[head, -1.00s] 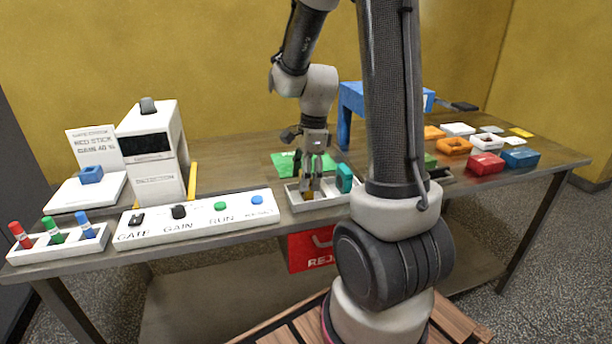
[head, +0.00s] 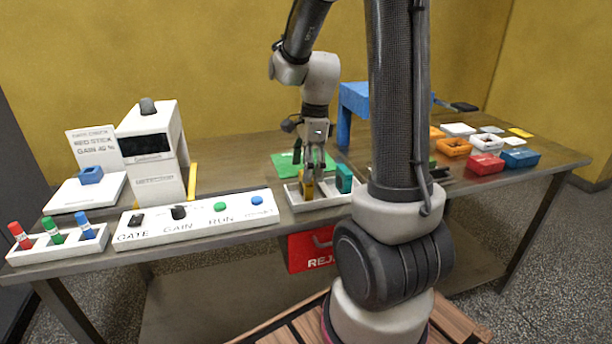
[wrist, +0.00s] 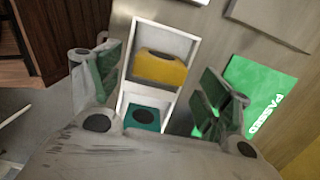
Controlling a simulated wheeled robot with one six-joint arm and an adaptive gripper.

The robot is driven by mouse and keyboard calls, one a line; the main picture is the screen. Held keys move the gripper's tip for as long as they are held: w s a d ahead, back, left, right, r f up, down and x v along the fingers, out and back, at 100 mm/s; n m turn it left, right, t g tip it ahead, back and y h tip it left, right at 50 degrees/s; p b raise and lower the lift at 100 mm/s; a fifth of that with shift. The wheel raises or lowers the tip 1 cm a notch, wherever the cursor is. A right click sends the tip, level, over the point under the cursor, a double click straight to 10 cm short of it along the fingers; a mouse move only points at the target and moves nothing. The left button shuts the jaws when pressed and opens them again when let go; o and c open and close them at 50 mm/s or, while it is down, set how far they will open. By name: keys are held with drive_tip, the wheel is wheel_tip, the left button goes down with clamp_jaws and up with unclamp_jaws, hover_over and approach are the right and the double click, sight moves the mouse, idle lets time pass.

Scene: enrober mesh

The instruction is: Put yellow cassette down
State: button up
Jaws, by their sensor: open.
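The yellow cassette (wrist: 160,68) stands in the white tray (wrist: 167,31), in a compartment beside the teal cassette (wrist: 146,117). In the head view the yellow cassette (head: 308,187) shows just below my gripper (head: 314,172), left of the teal cassette (head: 344,178). My gripper (wrist: 160,88) is open, with its fingers spread on either side of the tray in the wrist view. The fingers look clear of the yellow cassette, and it rests in the tray unheld.
A green "PASSED" mat (wrist: 262,97) lies beside the tray. A white control panel (head: 196,220) is to its left and a blue stand (head: 354,110) is behind it. Several coloured trays, including a red one (head: 486,163), sit at the right. A red reject bin (head: 308,250) hangs below.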

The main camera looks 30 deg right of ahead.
wheel_tip(320, 180, up, 9)
drive_tip(key=d, duration=0.1)
drive_tip(key=s+a+r+n+t, duration=0.2)
drive_tip(key=s+n, duration=0.6)
drive_tip(key=n, duration=0.2)
drive_tip(key=s+a+r+n+t+h, duration=0.1)
drive_tip(key=s+a+r+n+t, duration=0.1)
drive_tip(key=s+n, duration=0.6)
drive_tip(key=n, duration=0.3)
drive_tip(key=shift+s+a+r, duration=0.2)
drive_tip(key=shift+r, duration=0.05)
